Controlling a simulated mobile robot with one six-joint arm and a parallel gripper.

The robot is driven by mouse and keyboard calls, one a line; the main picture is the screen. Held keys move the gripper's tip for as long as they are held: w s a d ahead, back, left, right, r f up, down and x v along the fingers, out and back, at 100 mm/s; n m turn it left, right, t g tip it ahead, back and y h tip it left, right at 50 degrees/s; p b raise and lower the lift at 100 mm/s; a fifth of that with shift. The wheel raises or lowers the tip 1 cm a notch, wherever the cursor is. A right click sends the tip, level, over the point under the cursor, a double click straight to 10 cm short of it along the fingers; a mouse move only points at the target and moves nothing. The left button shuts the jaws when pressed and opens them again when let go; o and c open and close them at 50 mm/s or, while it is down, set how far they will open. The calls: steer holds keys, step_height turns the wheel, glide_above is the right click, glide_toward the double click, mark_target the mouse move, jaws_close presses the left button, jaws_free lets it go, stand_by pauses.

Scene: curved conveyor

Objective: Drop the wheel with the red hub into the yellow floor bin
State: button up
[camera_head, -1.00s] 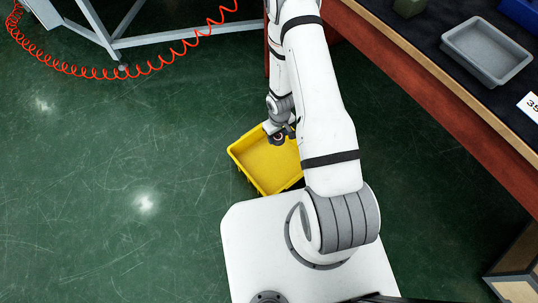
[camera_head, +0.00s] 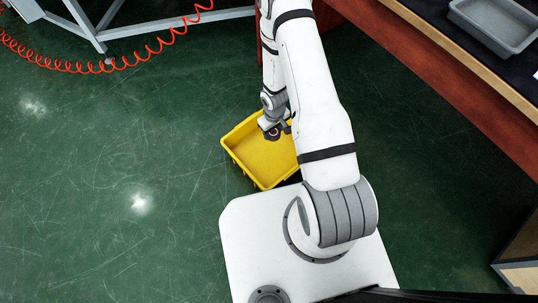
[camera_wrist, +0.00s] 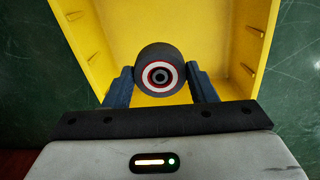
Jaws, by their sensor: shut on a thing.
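The yellow floor bin (camera_head: 254,158) stands on the green floor in the head view, beside my white base and partly hidden by my arm. My gripper (camera_head: 272,132) is over the back part of the bin. In the wrist view my gripper (camera_wrist: 161,88) is shut on the dark wheel (camera_wrist: 158,54), one finger on each side. The wheel's face shows a red ring, a white ring and a dark centre. The bin's yellow floor and walls (camera_wrist: 88,38) lie behind the wheel, and no other object shows inside.
A workbench (camera_head: 440,60) with a grey tray (camera_head: 495,22) runs along the right. A coiled red hose (camera_head: 130,60) and a grey metal frame (camera_head: 150,32) are at the upper left. The green floor (camera_head: 90,170) on the left is clear.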

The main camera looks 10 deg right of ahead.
steer(key=o, duration=1.1)
steer(key=shift+r, duration=0.1)
step_height(320, 180, up, 8)
steer(key=p, duration=0.8)
step_height(320, 180, up, 38)
steer(key=w+d+m+t+h+p, duration=0.1)
steer(key=d+m+p, duration=0.1)
steer(key=p, duration=1)
steer(key=s+r+p, duration=0.4)
steer(key=s+r, duration=0.1)
steer(key=r, duration=0.6)
steer(key=s+a+r+m+t+p, duration=0.1)
steer(key=s+r+p, duration=0.4)
steer(key=r, duration=0.7)
steer(key=s+a+r+m+y+p, duration=0.1)
steer(key=s+r+p, duration=0.4)
steer(key=r, duration=0.6)
steer(key=shift+s+r+t, duration=0.15)
steer(key=shift+s+t, duration=0.15)
steer(key=shift+s, duration=0.8)
steer(key=shift+s+r, duration=0.1)
steer(key=shift+s, duration=0.15)
steer(key=shift+c, duration=0.5)
